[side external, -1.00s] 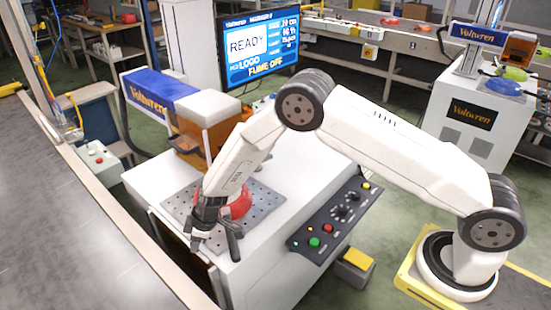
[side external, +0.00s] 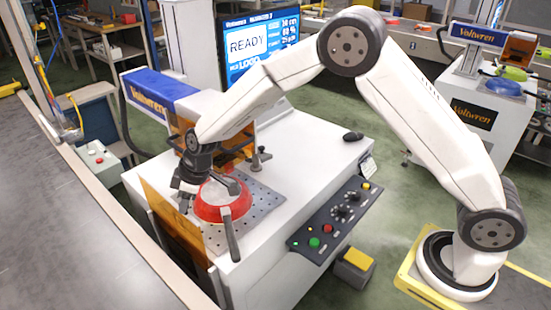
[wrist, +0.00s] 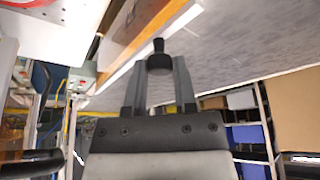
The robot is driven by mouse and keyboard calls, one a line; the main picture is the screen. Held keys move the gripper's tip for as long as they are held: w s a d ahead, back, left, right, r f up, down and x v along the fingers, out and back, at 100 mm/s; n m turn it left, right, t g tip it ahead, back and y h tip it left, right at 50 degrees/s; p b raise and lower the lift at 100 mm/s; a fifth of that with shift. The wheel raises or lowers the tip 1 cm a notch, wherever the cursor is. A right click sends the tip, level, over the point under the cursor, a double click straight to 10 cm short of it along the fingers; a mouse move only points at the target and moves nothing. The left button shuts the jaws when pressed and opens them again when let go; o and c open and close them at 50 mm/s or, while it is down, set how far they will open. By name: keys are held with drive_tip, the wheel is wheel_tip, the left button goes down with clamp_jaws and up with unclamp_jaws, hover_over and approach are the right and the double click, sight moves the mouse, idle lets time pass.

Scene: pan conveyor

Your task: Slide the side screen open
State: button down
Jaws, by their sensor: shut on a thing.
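The side screen (side external: 172,222) is an amber see-through panel standing along the left edge of the white machine table in the side view. In the wrist view its orange face with a pale edge (wrist: 130,42) runs diagonally at the top. My gripper (side external: 184,203) is at the screen's upper edge, pointing down, left of the red pan. In the wrist view, my gripper (wrist: 159,72) has its two fingers on either side of a black knob (wrist: 159,58) and is shut on it. How the knob joins the screen is hard to see.
A red pan (side external: 210,209) with a dark handle sits on the perforated plate (side external: 262,208), close beside my gripper. The blue and white marking head (side external: 150,92) is behind. A grey conveyor surface (side external: 70,230) lies left. The button panel (side external: 335,215) is at right.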

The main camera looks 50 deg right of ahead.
drive_tip(key=shift+c, duration=2.1)
unclamp_jaws()
drive_tip(key=shift+r, duration=0.15)
drive_tip(key=v, duration=0.7)
drive_tip(key=shift+r, duration=0.25)
drive_tip(key=shift+s+d, duration=0.15)
drive_tip(key=shift+d, duration=0.05)
drive_tip(key=s+d+f+m+h, duration=0.1)
drive_tip(key=s+d+m, duration=0.3)
drive_tip(key=s+d, duration=0.4)
drive_tip(key=s+d+f+m+h, duration=0.1)
drive_tip(key=s+d+m, duration=0.4)
drive_tip(key=s, duration=0.9)
drive_tip(key=d+h, duration=0.1)
drive_tip(key=d, duration=0.2)
drive_tip(key=shift+s+d+f+g, duration=0.25)
drive_tip(key=shift+s+d+g, duration=0.05)
drive_tip(key=shift+s+d, duration=0.1)
